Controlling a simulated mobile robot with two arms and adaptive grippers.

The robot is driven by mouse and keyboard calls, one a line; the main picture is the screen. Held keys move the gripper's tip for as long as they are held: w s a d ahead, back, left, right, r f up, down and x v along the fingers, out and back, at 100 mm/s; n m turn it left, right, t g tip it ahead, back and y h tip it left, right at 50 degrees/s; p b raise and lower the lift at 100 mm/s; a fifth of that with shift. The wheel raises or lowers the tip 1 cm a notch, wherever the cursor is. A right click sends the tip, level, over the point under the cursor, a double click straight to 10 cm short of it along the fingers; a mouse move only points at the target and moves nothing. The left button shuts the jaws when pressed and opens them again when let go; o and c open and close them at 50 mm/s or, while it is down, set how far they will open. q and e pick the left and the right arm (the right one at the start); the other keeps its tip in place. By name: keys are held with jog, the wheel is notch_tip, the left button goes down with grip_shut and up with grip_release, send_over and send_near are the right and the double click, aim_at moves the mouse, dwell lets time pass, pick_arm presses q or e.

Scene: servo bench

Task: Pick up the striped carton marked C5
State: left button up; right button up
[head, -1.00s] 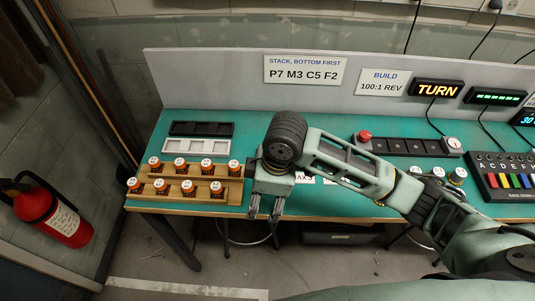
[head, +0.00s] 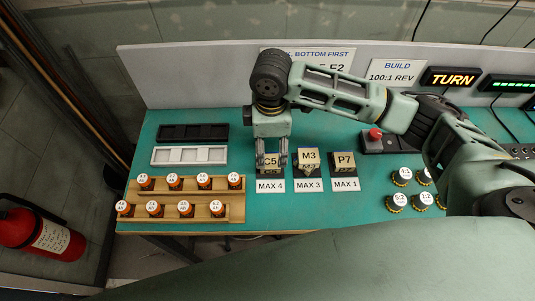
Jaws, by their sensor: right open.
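The carton marked C5 (head: 270,161) stands on the bench behind the MAX 4 label, with a pale top and a dark front; its stripes are too small to make out. My right gripper (head: 271,158) points down over it, open, with one finger at the left and one at the right of the C5 top in the picture. I cannot tell whether the fingers touch it. The gripper body hides the carton's back part. My left gripper is out of view.
Cartons M3 (head: 308,157) and P7 (head: 344,161) stand close to the right. A wooden rack (head: 230,208) with several orange-bodied, white-capped pots is at the left. Black (head: 220,131) and white (head: 219,155) trays lie behind it. Several capped pots (head: 397,203) stand at right.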

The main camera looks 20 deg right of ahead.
aim_at(270, 160)
jog(key=shift+s+f+p, duration=0.35)
jog(key=shift+s+f, duration=0.1)
jog(key=shift+f, duration=0.35)
notch_tip(270, 160, down, 3)
jog(key=shift+a+r+p, duration=0.1)
jog(key=shift+p, duration=0.4)
jog(key=shift+w+f, duration=0.15)
jog(key=shift+f, duration=0.7)
jog(key=shift+c, duration=0.3)
jog(key=c, duration=1.2)
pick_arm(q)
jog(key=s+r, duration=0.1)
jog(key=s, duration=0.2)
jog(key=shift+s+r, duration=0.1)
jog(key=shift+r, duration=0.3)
pick_arm(e)
jog(key=shift+r, duration=0.1)
